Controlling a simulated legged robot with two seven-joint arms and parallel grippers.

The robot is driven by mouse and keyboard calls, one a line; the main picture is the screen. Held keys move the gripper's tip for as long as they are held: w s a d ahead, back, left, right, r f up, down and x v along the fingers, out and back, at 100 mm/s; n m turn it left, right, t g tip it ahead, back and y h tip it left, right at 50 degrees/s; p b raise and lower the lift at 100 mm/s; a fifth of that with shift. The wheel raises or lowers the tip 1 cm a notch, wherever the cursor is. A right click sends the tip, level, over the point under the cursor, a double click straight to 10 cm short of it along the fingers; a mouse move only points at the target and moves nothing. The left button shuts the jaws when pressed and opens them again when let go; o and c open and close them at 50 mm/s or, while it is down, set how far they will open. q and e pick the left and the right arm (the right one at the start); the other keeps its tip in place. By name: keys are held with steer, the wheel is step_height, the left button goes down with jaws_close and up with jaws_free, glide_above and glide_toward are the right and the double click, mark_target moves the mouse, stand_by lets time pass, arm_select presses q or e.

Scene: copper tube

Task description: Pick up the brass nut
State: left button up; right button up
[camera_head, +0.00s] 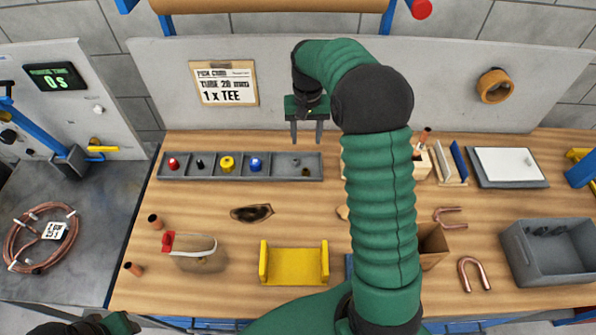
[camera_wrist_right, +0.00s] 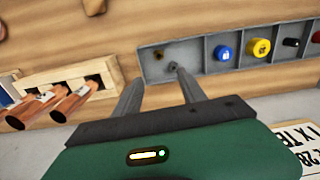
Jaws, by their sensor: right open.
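A small brass-coloured piece, which looks like the brass nut (camera_wrist_right: 158,54), lies in the end compartment of the grey parts tray (camera_wrist_right: 190,72). A grey stud-like piece (camera_wrist_right: 173,67) is close beside it. In the head view the tray (camera_head: 210,177) is on the bench, and the small pieces in its right compartment are hard to make out. My right gripper (camera_head: 307,137) is open and empty, above and behind that right compartment. In the right wrist view its two fingers (camera_wrist_right: 160,92) point towards the compartment. Only part of my left arm shows at the lower left.
Other tray compartments hold red, black, yellow and blue caps (camera_head: 227,163). A wooden holder with copper tubes (camera_wrist_right: 65,95) stands beside the tray. A yellow cradle (camera_head: 295,268) and a grey bin (camera_head: 550,252) are on the bench. A wall panel (camera_head: 150,75) rises behind.

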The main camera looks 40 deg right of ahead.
glide_above(306, 169)
steer(key=f, duration=0.8)
steer(key=shift+w+d+f, duration=0.2)
steer(key=shift+w+d, duration=0.05)
steer(key=shift+w, duration=0.1)
steer(key=f, duration=0.1)
steer(key=f+p, duration=0.1)
steer(key=f, duration=0.3)
steer(key=shift+s+a+f+p, duration=0.2)
steer(key=shift+s+a+p, duration=0.15)
steer(key=shift+p, duration=0.05)
steer(key=shift+w+d+f, duration=0.1)
steer(key=shift+f, duration=0.1)
steer(key=c, duration=0.6)
steer(key=shift+r, duration=0.1)
jaws_close()
